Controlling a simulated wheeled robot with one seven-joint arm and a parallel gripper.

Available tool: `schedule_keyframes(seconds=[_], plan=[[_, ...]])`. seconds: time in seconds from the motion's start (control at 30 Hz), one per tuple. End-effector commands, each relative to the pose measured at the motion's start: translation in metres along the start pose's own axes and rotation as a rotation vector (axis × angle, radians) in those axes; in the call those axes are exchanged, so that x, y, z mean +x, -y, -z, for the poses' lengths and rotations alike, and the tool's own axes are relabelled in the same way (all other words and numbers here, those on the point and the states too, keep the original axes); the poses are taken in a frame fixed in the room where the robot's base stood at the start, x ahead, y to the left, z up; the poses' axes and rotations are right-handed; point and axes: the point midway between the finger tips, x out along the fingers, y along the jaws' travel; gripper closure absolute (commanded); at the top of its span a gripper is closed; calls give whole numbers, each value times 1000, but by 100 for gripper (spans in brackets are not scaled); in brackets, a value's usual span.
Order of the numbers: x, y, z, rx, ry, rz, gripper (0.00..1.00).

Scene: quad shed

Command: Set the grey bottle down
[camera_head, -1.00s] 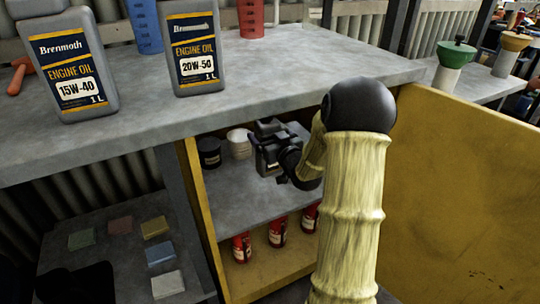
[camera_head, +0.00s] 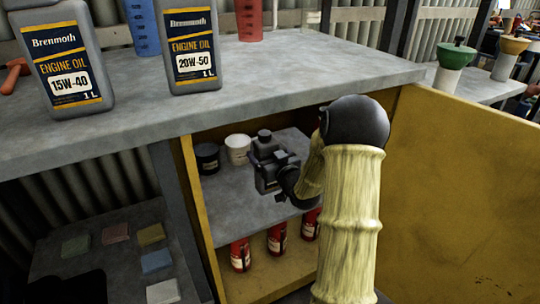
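The grey bottle (camera_head: 264,148), with a dark cap, is upright at the cabinet's upper shelf (camera_head: 225,195). My gripper (camera_head: 273,161) is at the bottle and covers part of its front and right side. The fingertips blend with the dark bottle, so I cannot tell whether they grip it or stand open around it. The bottle's base looks at or very near the shelf surface; contact is not clear.
A black tub (camera_head: 207,160) and a white tub (camera_head: 238,149) stand left of the bottle. Red extinguisher-like cans (camera_head: 277,238) stand on the level below. The worktop (camera_head: 300,70) overhangs the shelf. The open yellow door (camera_head: 460,190) is on the right. The shelf front is bare.

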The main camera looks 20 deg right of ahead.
Motion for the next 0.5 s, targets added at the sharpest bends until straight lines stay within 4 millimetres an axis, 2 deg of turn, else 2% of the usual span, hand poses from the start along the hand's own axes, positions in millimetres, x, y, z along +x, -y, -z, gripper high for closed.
schedule_keyframes(seconds=[0.2, 0.23, 0.27, 0.3, 0.5], plan=[[-1, -6, 0, -2, -6, -9, 71], [-2, -6, -2, 0, 0, -10, 10], [-2, -6, -2, 0, 0, -10, 4], [-2, -6, -2, 0, 0, -10, 0], [-2, -6, -2, 0, 1, -10, 0]])
